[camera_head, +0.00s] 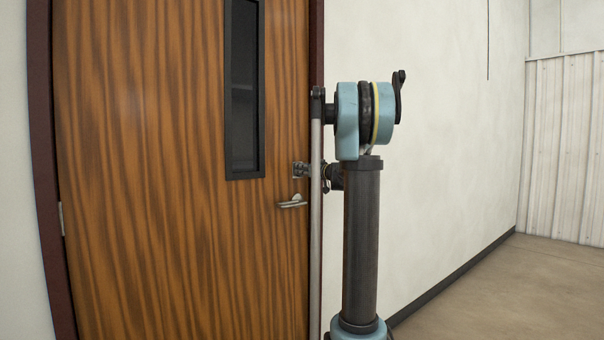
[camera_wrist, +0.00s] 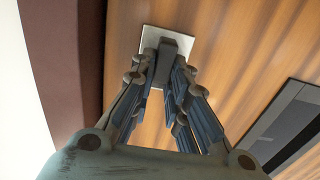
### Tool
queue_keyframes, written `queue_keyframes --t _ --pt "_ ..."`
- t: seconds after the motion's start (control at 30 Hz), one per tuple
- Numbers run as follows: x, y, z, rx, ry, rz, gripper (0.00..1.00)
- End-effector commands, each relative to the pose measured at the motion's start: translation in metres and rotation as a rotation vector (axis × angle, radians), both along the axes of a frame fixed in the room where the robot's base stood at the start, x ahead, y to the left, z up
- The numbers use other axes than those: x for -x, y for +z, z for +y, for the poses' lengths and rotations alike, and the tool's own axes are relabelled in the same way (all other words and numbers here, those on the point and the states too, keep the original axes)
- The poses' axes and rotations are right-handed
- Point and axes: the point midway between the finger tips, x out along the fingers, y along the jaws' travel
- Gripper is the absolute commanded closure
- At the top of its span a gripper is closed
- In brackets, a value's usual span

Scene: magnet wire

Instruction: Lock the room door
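The wooden room door (camera_head: 180,180) is closed in its dark red frame in the head view. A silver lever handle (camera_head: 292,201) is near its right edge. Above the handle is a lock plate (camera_head: 299,169), partly hidden by my gripper (camera_head: 318,172). In the wrist view, the lock's square light plate (camera_wrist: 151,36) carries a dark grey turn piece (camera_wrist: 176,47). My gripper (camera_wrist: 162,72) has its fingertips at the turn piece, one on either side of its lower part. The fingers are apart; whether they press on it I cannot tell.
A narrow dark window (camera_head: 243,90) is set in the door. My arm stands in front of the door's right edge and the white wall (camera_head: 430,130). Bare floor (camera_head: 520,290) lies to the right. The door frame (camera_wrist: 75,60) runs close to the lock in the wrist view.

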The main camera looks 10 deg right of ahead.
Motion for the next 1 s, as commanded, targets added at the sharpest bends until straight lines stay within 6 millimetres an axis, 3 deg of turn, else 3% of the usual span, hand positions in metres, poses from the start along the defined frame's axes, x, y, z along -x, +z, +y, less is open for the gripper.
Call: queue_keyframes --t 0.47,1.0 --pt "-0.002 0.0 -0.004 -0.109 -0.003 0.062 1.0" --pt "-0.007 -0.003 -0.011 -0.53 -0.005 0.306 1.0"
